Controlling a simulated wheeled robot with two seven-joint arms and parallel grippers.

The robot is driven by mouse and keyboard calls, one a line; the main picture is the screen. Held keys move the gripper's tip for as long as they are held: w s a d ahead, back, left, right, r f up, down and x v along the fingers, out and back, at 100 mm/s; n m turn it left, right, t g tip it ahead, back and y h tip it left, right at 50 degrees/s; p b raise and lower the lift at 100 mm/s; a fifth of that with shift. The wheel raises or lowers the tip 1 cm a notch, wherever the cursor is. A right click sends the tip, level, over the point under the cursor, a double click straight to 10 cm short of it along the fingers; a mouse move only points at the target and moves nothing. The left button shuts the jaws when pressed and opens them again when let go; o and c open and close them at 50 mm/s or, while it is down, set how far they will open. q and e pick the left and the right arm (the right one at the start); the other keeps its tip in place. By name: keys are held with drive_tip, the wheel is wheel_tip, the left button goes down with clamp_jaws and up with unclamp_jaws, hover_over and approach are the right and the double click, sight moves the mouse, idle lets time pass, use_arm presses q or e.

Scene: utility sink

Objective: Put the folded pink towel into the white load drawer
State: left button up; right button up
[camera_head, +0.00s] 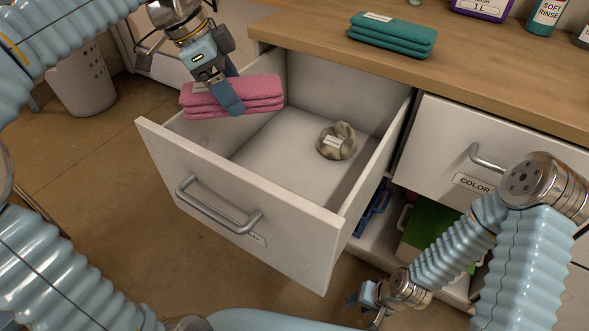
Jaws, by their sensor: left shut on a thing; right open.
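The folded pink towel (262,93) is in my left gripper (228,98), which is shut on it. The towel is held level over the left back part of the open white drawer (240,180). Whether it touches the drawer's side wall I cannot tell. The drawer is pulled out, with a metal bar handle and a label on its front that is partly hidden by the handle. My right gripper (366,300) is low at the bottom of the view, in front of the cabinet and away from the towel. Its fingers are mostly hidden.
A crumpled beige cloth item (337,141) with a tag lies in the drawer. A folded teal towel (392,34) and bottles (547,14) stand on the wooden counter (480,70). A closed drawer labelled COLOR (440,130) is to the right. A pale basket (82,80) stands at left.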

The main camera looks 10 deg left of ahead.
use_arm(q)
drive_tip(key=d+f+m+g, duration=0.1)
drive_tip(key=d+f+m, duration=0.1)
drive_tip(key=f, duration=0.4)
drive_tip(key=d+f+m+g+b, duration=0.1)
drive_tip(key=d+f+m, duration=0.2)
drive_tip(key=f, duration=0.3)
drive_tip(key=d+f+m+g, duration=0.1)
drive_tip(key=d+f+m, duration=0.2)
drive_tip(key=f, duration=0.3)
drive_tip(key=shift+w+d+f+b, duration=0.1)
drive_tip(key=shift+w+d+b, duration=0.15)
drive_tip(key=shift+w+b, duration=0.05)
drive_tip(key=shift+f, duration=2.15)
drive_tip(key=shift+f, duration=0.15)
drive_tip(key=o, duration=1.2)
drive_tip(key=shift+r, duration=0.3)
drive_tip(key=v, duration=0.7)
drive_tip(key=shift+w+a+r, duration=0.1)
